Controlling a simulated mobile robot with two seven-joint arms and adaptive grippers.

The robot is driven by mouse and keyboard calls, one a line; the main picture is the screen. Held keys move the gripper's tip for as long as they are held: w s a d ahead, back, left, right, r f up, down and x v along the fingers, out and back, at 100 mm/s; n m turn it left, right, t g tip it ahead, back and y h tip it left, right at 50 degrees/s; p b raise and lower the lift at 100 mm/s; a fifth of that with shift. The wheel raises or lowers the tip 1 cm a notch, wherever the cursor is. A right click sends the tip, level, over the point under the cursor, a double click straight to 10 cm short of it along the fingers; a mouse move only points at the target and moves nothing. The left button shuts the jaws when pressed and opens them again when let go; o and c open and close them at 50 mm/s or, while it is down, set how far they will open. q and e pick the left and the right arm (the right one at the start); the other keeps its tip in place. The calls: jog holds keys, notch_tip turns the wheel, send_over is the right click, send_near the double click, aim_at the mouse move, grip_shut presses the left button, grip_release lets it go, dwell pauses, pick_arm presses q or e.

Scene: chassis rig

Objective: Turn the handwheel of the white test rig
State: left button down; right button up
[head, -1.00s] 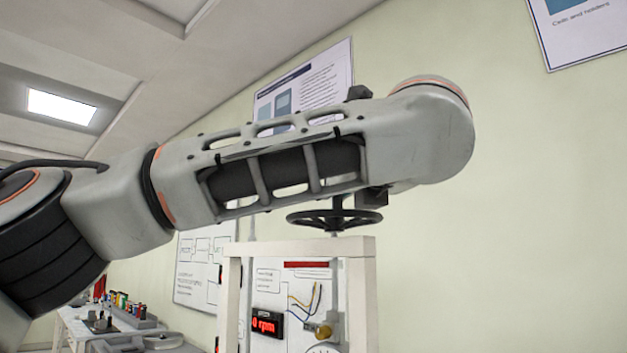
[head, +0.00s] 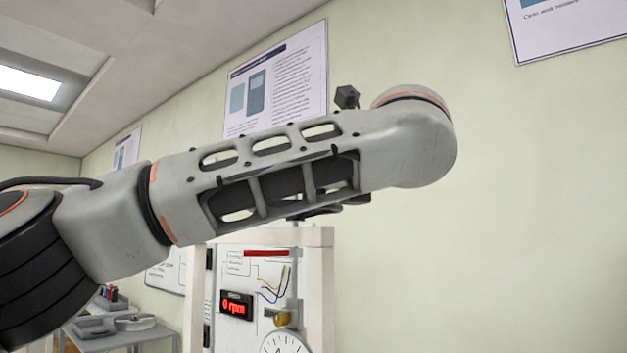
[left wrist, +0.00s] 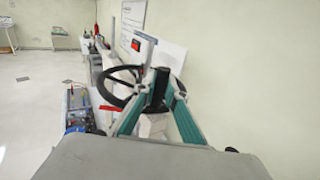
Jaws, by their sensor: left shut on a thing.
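The white test rig (head: 318,285) stands below my left arm in the head view, with a red-lit rpm display, wires and a dial on its panel. The black handwheel on its top is almost wholly hidden behind my left forearm there. In the left wrist view, the handwheel (left wrist: 107,94) lies between and beyond the teal fingers of my left gripper (left wrist: 159,88). The gripper is shut on the handwheel; the exact contact is small and partly covered by the fingers. My right gripper is in neither view.
A side table (head: 125,335) with trays stands at lower left in the head view. Posters (head: 278,80) hang on the pale green wall behind. The wall runs close along the right side in the left wrist view; open floor (left wrist: 35,100) lies to the left.

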pick_arm(q)
jog(key=shift+d, duration=0.1)
dwell(0.5)
jog(key=c, duration=2.2)
grip_release()
jog(key=shift+o, duration=0.6)
jog(key=shift+w+d, duration=0.2)
jog(key=shift+d, duration=0.15)
jog(key=shift+s+a, duration=0.2)
jog(key=v, duration=1.1)
jog(key=shift+s+d, duration=0.25)
jog(key=shift+s, duration=0.1)
